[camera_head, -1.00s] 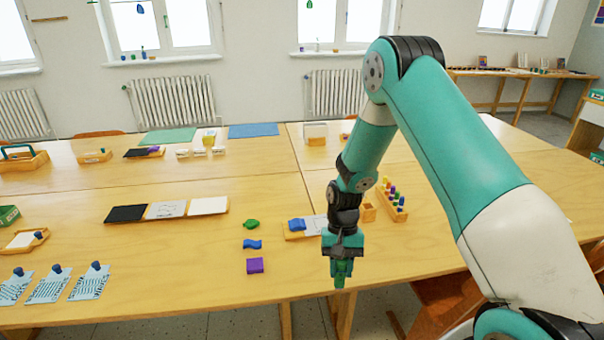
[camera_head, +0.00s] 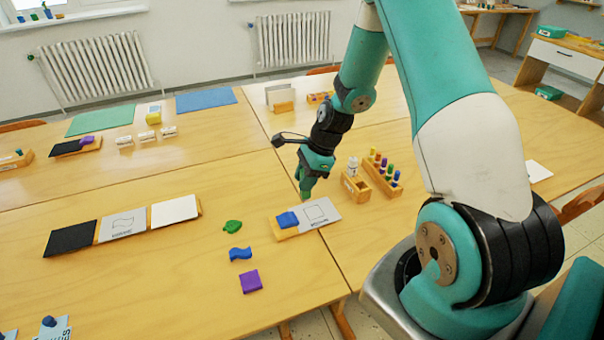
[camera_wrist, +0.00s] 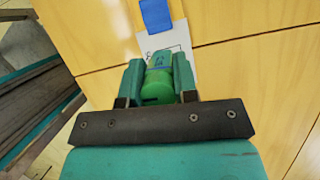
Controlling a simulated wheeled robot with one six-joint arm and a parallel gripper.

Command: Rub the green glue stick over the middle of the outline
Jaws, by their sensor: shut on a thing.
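My gripper (camera_head: 305,186) is shut on the green glue stick, which shows between the fingers in the wrist view (camera_wrist: 158,84). In the head view the gripper points down just behind the white card with the outline (camera_head: 321,209); the stick is hard to tell from the fingers there. The card lies on a small wooden tray (camera_head: 285,235), beside a blue block (camera_head: 288,220). In the wrist view the card (camera_wrist: 178,40) lies beyond the fingertips, its outline partly hidden by the stick. I cannot tell whether the stick touches the card.
A wooden rack of coloured sticks (camera_head: 381,180) and a holder with a white bottle (camera_head: 352,170) stand right of the card. A green leaf shape (camera_head: 233,227), a blue wavy piece (camera_head: 240,254) and a purple block (camera_head: 250,281) lie to the left.

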